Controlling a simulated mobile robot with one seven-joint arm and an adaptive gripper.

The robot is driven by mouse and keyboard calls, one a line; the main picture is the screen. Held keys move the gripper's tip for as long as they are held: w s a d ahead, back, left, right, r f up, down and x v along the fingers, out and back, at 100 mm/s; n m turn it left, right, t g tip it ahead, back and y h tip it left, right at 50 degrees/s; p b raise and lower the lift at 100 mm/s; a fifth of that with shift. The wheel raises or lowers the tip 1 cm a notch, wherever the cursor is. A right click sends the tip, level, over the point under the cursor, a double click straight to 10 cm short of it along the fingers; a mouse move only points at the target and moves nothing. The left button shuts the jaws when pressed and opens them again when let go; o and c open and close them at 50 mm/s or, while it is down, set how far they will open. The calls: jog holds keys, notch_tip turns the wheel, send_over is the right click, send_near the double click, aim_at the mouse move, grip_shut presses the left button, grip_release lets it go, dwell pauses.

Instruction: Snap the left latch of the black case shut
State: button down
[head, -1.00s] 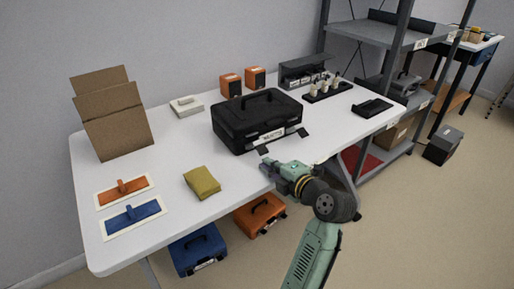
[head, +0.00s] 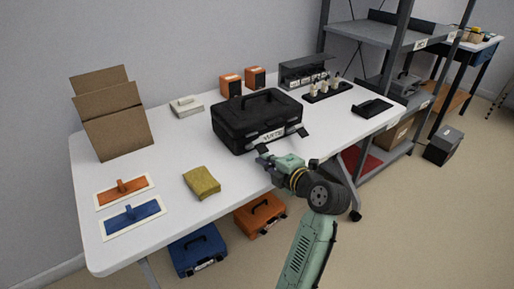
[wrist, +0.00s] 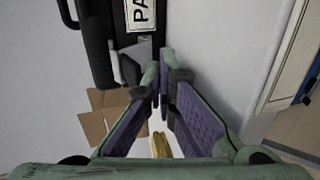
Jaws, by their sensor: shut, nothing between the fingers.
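The black case (head: 228,128) stands closed-lidded on the white table, its handle on top and a white label on its front. It also shows at the upper left of the wrist view (wrist: 96,45). Its left latch (head: 262,148) sticks out from the front as a dark flap; in the wrist view a grey and black latch piece (wrist: 124,62) shows beside the fingers. The right latch (head: 303,132) also sticks out. My gripper (head: 262,158) is shut and empty, just in front of the left latch; its fingertips (wrist: 165,72) look close to it. Contact cannot be told.
A yellow cloth (head: 202,182) lies left of my gripper. The table's front edge runs beneath my gripper.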

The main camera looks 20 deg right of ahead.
aim_at(265, 152)
jog(key=shift+w+a+r, duration=0.2)
jog(key=shift+w, duration=0.35)
jog(key=shift+w+a+r, duration=0.15)
jog(key=shift+w+r, duration=0.05)
jog(key=shift+w, duration=0.35)
jog(key=shift+w+a+r, duration=0.2)
jog(key=shift+w, duration=0.35)
dwell(0.5)
jog(key=shift+s+d+b, duration=0.3)
jog(key=shift+s+b, duration=0.25)
jog(key=shift+s, duration=0.15)
jog(key=shift+s+d+b, duration=0.25)
jog(key=shift+s, duration=0.65)
jog(key=shift+s+d+b, duration=0.2)
jog(key=shift+s+d, duration=0.1)
jog(key=shift+s, duration=0.55)
jog(key=shift+s+d+b, duration=0.25)
jog(key=shift+s, duration=0.65)
jog(key=shift+s, duration=0.1)
